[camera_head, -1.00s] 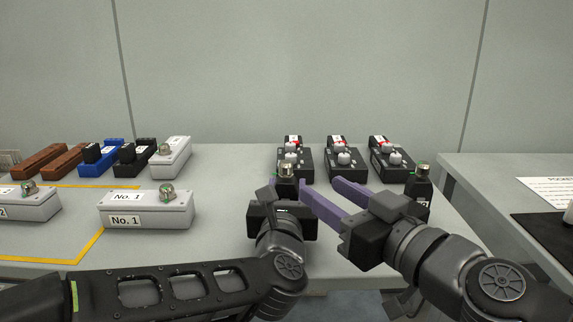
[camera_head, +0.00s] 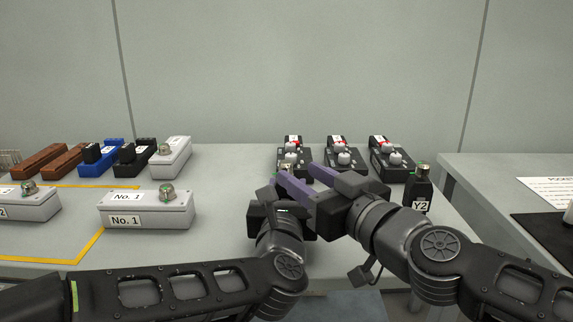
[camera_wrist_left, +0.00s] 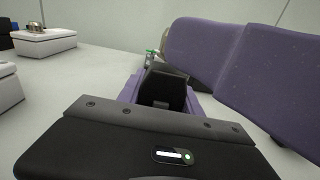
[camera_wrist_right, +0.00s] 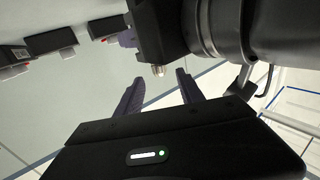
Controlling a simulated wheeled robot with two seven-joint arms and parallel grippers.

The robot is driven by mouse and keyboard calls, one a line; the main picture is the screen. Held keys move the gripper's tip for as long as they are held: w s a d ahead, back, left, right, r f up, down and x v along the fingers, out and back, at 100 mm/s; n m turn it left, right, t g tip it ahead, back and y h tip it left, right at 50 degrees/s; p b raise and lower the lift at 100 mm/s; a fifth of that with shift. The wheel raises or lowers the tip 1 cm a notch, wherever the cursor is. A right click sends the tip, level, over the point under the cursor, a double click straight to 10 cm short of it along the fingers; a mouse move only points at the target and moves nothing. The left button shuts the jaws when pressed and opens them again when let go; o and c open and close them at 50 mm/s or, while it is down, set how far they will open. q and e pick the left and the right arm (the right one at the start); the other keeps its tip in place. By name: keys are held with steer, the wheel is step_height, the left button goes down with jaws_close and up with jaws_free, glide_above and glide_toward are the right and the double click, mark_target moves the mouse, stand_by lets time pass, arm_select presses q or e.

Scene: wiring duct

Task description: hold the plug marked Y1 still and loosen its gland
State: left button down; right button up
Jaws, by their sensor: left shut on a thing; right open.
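The plug (camera_wrist_left: 163,92), a dark block, stands between the purple fingers of my left gripper (camera_wrist_left: 160,100), which is shut on it. No Y1 mark is readable. Its metal gland (camera_head: 287,168) points up and shows partly behind my right fingers; it also shows in the right wrist view (camera_wrist_right: 158,70). My right gripper (camera_head: 298,174) is open, its two purple fingers reaching toward the gland from the right. In the right wrist view the gland lies between the lines of the fingers, near their tips, with gaps on both sides. In the head view my right gripper hides most of the plug.
A plug marked Y2 (camera_head: 418,191) stands at the right. Several black boxes with white knobs (camera_head: 343,158) stand behind. A grey box marked No. 1 (camera_head: 146,212) stands at left, with blue (camera_head: 97,157) and brown (camera_head: 70,157) blocks behind it. Table between is clear.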

mark_target(289, 167)
steer(key=shift+x, duration=2.8)
steer(key=shift+c, duration=0.3)
jaws_close()
